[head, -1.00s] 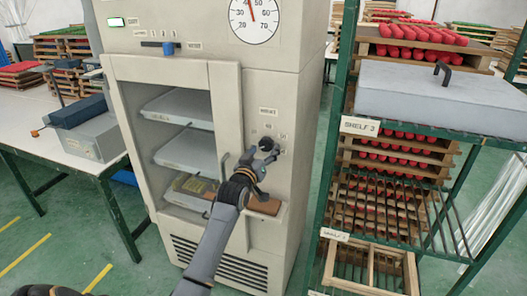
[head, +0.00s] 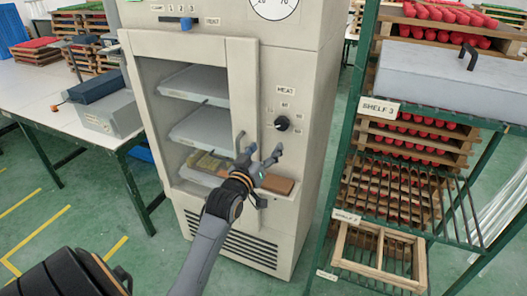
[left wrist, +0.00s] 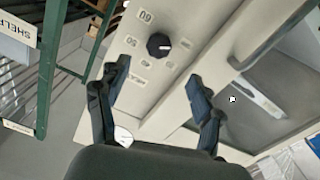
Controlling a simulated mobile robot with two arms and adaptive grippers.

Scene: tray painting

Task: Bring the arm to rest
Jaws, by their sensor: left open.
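My left gripper (head: 258,165) is open and empty in front of the oven cabinet (head: 310,75), below and left of the black HEAT knob (head: 282,123). In the left wrist view its two fingers (left wrist: 160,95) stand wide apart with nothing between them, and the knob (left wrist: 158,44) shows beyond them, clear of both. My left arm reaches up from the bottom of the head view. My right gripper is not in view.
The glass door (head: 245,90) shows trays inside; its handle (head: 240,143) is close to my gripper. A brown block (head: 278,184) lies on the cabinet's ledge. A green rack (head: 347,140) stands right, a white table (head: 80,125) left.

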